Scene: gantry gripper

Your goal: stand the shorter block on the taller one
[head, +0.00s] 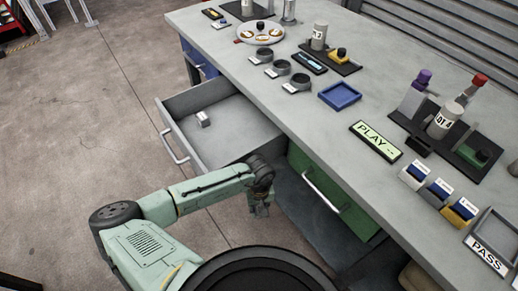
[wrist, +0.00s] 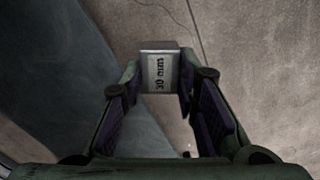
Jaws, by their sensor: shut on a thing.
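A pale grey block marked "30 mm" (wrist: 160,72) is between the fingertips of my gripper (head: 260,208) in the wrist view. My gripper is shut on it and holds it in front of the workbench, above the floor. In the head view the held block cannot be made out clearly. Another small light block (head: 203,119) is inside the open grey drawer (head: 238,131), toward its left side. I cannot tell from these views which block is taller.
The drawer juts out from the bench, left of and beyond my gripper. A green drawer front (head: 335,195) with a handle is to the right. Open floor lies left.

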